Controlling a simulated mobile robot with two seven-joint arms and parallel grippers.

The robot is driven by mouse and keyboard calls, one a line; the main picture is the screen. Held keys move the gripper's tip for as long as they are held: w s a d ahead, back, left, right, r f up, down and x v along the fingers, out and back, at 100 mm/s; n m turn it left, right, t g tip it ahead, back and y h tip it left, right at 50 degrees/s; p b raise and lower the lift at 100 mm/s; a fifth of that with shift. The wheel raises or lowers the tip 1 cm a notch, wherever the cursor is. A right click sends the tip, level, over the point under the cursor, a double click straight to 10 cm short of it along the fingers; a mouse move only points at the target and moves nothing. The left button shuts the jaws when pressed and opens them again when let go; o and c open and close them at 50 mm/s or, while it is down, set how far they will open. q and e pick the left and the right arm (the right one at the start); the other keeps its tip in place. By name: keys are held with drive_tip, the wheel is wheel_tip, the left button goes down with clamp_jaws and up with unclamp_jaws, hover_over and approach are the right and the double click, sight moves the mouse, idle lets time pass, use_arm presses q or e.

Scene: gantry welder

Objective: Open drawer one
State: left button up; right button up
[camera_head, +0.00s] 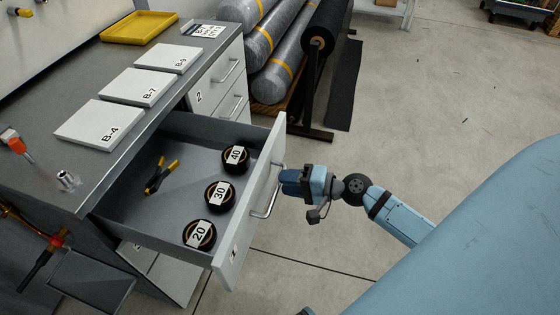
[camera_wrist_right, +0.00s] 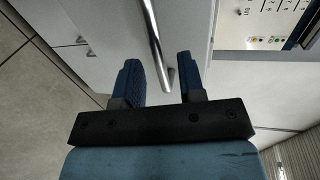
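Drawer one (camera_head: 236,252), marked "1" on its white front, stands pulled far out of the grey workbench. Its long metal handle (camera_head: 266,198) is on the front face. Inside are yellow-and-black pliers (camera_head: 160,177) and three round black items labelled 40 (camera_head: 235,158), 30 (camera_head: 219,195) and 20 (camera_head: 199,235). My right gripper (camera_head: 289,182) is beside the handle. In the right wrist view its blue fingers (camera_wrist_right: 160,78) are apart, and the handle (camera_wrist_right: 153,40) runs down to between them without visible contact on both sides. My left gripper is not in view.
On the bench top (camera_head: 70,185) lie white plates B-4 (camera_head: 97,126), B-7 (camera_head: 135,86) and B-6 (camera_head: 170,57), plus a yellow tray (camera_head: 138,27). Wrapped rolls (camera_head: 275,60) and a black stand (camera_head: 312,95) are behind. Concrete floor (camera_head: 440,90) is clear at right.

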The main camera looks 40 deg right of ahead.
drive_tip(key=b+v, duration=0.1)
drive_tip(key=v, duration=1)
drive_tip(key=shift+b, duration=0.3)
drive_tip(key=shift+s+f, duration=0.1)
